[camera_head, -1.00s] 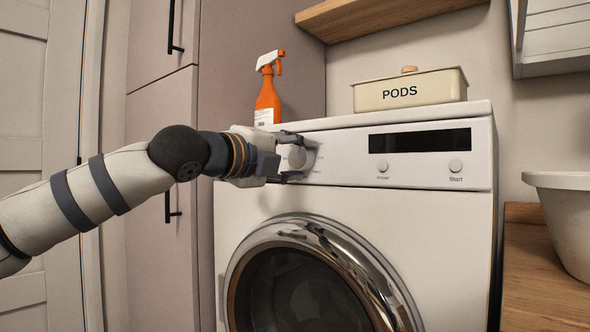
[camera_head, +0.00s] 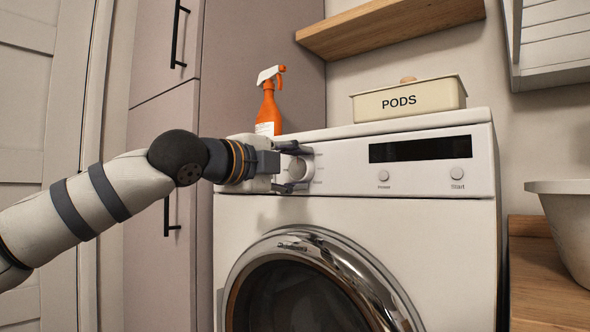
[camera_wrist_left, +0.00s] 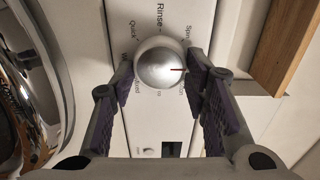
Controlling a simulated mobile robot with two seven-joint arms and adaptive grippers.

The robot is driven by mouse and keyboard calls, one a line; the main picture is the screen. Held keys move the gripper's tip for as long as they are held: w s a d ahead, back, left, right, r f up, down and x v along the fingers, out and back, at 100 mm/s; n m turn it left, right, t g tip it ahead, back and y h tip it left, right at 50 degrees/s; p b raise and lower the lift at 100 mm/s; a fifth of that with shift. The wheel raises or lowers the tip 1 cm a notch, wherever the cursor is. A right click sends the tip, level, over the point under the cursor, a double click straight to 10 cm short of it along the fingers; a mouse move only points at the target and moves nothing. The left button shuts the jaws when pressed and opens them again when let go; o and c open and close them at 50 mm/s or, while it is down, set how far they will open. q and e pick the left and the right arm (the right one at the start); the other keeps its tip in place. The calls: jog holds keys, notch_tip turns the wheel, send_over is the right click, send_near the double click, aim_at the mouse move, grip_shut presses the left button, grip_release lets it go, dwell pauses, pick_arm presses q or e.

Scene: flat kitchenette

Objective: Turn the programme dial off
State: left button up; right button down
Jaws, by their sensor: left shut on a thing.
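The programme dial (camera_head: 298,168) is a round silvery-white knob at the left end of the washing machine's (camera_head: 340,211) control panel. My left gripper (camera_head: 302,167) is shut on the dial, one finger above and one below it in the head view. In the left wrist view the dial (camera_wrist_left: 158,66) sits between the two purple-padded fingers. A red mark on its face points right, towards the right-hand finger. Printed words around it include Quick, Rinse and Spin; others are partly hidden by the fingers. My right gripper is not in view.
Two small buttons (camera_head: 457,173) and a dark display (camera_head: 420,149) are right of the dial. An orange spray bottle (camera_head: 268,112) and a cream PODS box (camera_head: 410,101) stand on top. A grey cabinet (camera_head: 265,70) is close on the left. A wooden shelf (camera_head: 395,30) hangs above.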

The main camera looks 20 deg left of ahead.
pick_arm(q)
jog(key=shift+r, duration=0.1)
jog(key=o, duration=1.1)
jog(key=v, duration=1.2)
